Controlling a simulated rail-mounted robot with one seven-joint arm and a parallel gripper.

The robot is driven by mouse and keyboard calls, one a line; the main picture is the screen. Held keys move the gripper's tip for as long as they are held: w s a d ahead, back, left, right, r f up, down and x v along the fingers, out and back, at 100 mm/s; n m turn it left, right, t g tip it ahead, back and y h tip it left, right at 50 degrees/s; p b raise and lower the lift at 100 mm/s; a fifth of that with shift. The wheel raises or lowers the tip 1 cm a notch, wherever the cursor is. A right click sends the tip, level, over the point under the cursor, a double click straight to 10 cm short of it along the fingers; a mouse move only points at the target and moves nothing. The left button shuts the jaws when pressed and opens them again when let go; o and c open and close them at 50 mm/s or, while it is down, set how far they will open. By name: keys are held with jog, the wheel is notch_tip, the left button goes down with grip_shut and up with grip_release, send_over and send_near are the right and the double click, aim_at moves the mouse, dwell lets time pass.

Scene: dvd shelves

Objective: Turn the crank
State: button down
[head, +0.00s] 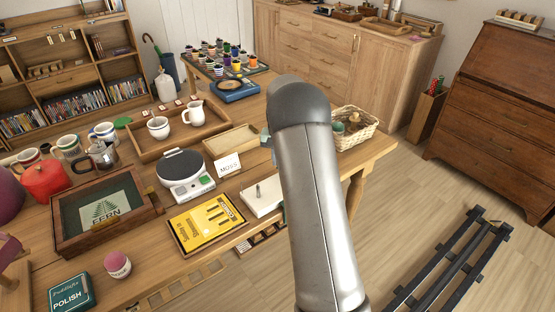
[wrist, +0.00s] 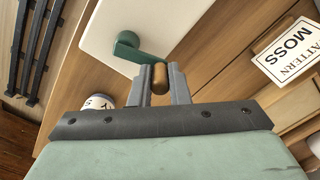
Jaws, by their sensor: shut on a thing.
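The crank is a green arm (wrist: 127,48) with a round hub, set on a white board (wrist: 115,22). Its brown knob (wrist: 159,77) sits between the two grey fingers of my gripper (wrist: 159,84), which is shut on it in the wrist view. In the head view the white board (head: 258,203) lies at the table's front edge with a small metal peg on it. My arm hides the crank and gripper there.
A MOSS card (head: 228,165) stands behind the board. A yellow box (head: 205,224) and a scale (head: 184,172) are to its left. A wicker basket (head: 357,138) is right of my arm. Dark rails (head: 455,258) lie on the floor. Open floor lies right of the table.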

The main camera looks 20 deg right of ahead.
jog(key=shift+w+d+r+m, duration=0.1)
jog(key=shift+d+m, duration=0.1)
jog(key=shift+m, duration=0.4)
jog(key=shift+w+d+m, duration=0.1)
jog(key=shift+d+m, duration=0.1)
jog(key=shift+m, duration=0.4)
jog(key=c, duration=1.4)
grip_release()
jog(key=shift+o, duration=0.2)
notch_tip(320, 180, up, 17)
jog(key=shift+r+p, duration=0.2)
jog(key=shift+p, duration=0.1)
jog(key=shift+d, duration=0.1)
